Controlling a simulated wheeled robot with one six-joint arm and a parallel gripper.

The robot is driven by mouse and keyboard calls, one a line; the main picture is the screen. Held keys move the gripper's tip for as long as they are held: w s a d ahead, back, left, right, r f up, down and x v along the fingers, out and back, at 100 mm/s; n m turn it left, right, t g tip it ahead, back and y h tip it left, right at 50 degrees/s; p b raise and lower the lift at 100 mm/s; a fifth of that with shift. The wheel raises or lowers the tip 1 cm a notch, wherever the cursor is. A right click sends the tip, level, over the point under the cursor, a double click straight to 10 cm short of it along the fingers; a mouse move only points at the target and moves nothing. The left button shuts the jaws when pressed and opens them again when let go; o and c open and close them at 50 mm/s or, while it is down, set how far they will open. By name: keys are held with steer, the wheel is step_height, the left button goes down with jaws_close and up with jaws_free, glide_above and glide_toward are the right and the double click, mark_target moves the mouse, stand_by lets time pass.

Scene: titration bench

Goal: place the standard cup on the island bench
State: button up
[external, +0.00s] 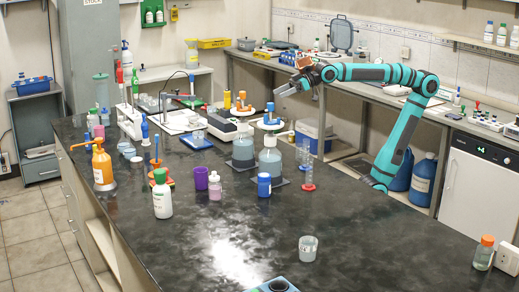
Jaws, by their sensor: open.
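The island bench (230,235) is the long dark, glossy worktop across the middle of the external view. A small clear cup (308,250) stands upright on its bare front part; I cannot tell whether it is the standard cup. My gripper (279,93) is at the end of the teal arm, over the far right part of the bench, pointing left and down. It is open, and I see nothing held in it. It is well behind the clear cup and apart from it. The fingertips are small and hard to make out.
Two large bottles (270,162) and red-based cylinders (308,175) stand below my gripper. An orange-capped bottle (484,255) is at the right. The front middle is mostly clear.

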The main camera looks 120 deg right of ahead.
steer(key=s+a+f+n+t+y, duration=0.2)
steer(key=s+a+f, duration=0.1)
steer(key=s+a, duration=0.4)
steer(key=s+a+f+n+t+y, duration=0.2)
steer(key=s+a, duration=0.5)
steer(key=shift+s+f+n, duration=0.2)
steer(key=shift+f+n, duration=0.1)
steer(key=shift+f, duration=0.1)
